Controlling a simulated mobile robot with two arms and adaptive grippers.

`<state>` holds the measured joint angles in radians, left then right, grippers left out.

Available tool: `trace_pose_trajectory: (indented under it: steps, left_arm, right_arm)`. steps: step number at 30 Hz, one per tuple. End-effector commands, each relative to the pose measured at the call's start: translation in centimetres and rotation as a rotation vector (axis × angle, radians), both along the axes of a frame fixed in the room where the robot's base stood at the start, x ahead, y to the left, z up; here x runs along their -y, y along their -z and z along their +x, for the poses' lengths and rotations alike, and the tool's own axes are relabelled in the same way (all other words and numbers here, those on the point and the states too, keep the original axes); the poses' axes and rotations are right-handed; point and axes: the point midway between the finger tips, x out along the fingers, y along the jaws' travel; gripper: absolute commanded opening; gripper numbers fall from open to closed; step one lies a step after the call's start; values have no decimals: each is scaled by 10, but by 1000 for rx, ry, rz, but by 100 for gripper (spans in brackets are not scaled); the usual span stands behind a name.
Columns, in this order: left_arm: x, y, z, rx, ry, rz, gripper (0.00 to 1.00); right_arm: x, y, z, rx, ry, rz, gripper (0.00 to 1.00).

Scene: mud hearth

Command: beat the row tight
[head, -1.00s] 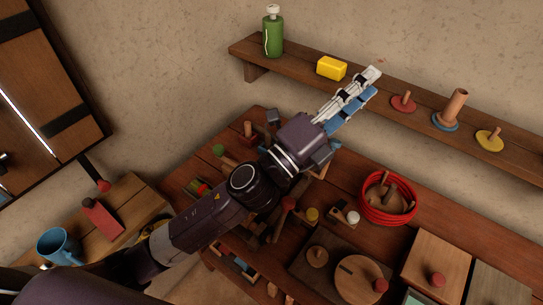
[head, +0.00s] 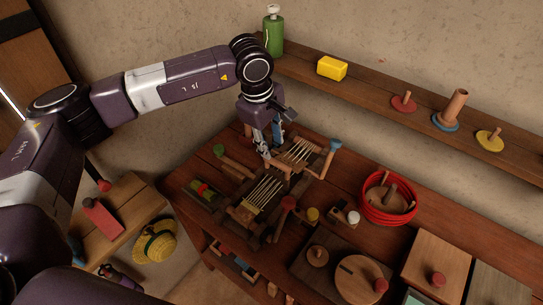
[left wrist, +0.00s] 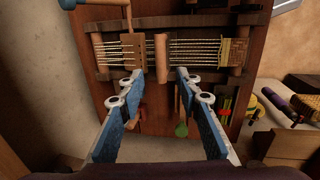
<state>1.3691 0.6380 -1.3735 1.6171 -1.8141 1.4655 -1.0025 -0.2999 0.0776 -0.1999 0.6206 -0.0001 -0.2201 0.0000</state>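The small wooden loom (head: 262,192) stands on the work table, with pale warp threads stretched along it. In the left wrist view, a short woven band (left wrist: 234,50) is at the right end. A wooden comb-like piece (left wrist: 132,52) with a handle sits across the threads on the left. A round wooden bar (left wrist: 161,58) crosses near the middle. My left gripper (head: 269,148) points down at the loom's far-left side. It is open and empty; its fingertips (left wrist: 160,78) are spread to either side of the bar's near end. Whether they touch the loom is unclear. My right gripper is not in view.
A blue-knobbed stick (head: 335,146) is at the loom's far right. A green-knobbed piece (head: 220,150) lies left. A red coil (head: 387,215) and round wooden boards are to the right. A wall shelf (head: 370,87) holds a green bottle and yellow block. A straw hat (head: 155,240) lies below.

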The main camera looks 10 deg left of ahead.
Motion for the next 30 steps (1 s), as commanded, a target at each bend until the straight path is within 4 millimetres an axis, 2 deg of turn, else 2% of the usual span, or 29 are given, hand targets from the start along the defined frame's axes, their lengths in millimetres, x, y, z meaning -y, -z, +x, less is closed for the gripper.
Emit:
trace_pose_trajectory:
  steps: [2,5,12,18,28,30]
  left_arm:
    - [-9,0,3,4,-3,30,32]
    - [-11,7,5,2,-4,37,32]
    - [-6,44,11,1,-4,33,32]
    - [-4,68,15,2,-3,31,32]
    - [-4,74,17,5,-3,30,32]
    - [-4,74,17,5,-3,30,26]
  right_arm:
    - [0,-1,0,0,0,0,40]
    - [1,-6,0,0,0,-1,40]
    - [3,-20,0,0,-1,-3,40]
    - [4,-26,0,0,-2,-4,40]
    - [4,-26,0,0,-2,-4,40]
    - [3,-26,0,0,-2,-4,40]
